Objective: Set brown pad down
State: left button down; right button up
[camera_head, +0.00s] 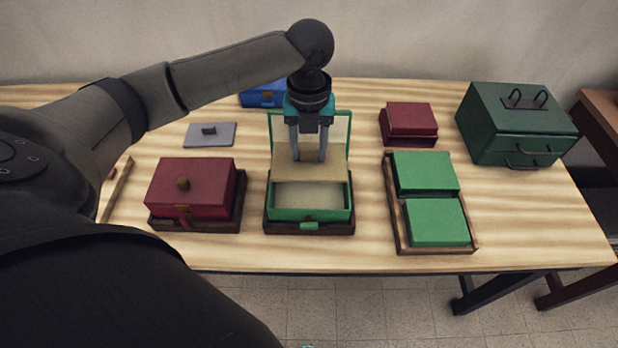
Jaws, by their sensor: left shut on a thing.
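My left gripper (308,157) comes down from above over the open green box (268,214) in the middle of the table. Its fingers are shut on the flat tan-brown pad (310,173), which is at the box's back side, in front of the raised lid (338,134). The lid stands up with its pale inside toward me. The box has a pale inside floor and stands on a dark tray base (312,229). I cannot tell whether the pad touches the box. The right gripper is not in view.
A dark red box (200,180) stands left, a grey slab with a knob (220,136) behind it. A wooden tray (398,238) with two green blocks stands right. A smaller red box (410,117), a dark green chest (515,125) and a blue box (256,97) stand farther back.

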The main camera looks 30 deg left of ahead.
pick_arm(q)
notch_tip(320, 180, down, 10)
jog(key=shift+r+b, duration=0.2)
jog(key=shift+b, duration=0.5)
jog(key=shift+f, duration=0.1)
jog(key=shift+f, duration=0.65)
jog(key=shift+c, duration=1.7)
grip_release()
jog(key=shift+r, duration=0.1)
notch_tip(320, 180, up, 13)
jog(key=shift+r+p, duration=0.1)
jog(key=shift+p, duration=0.95)
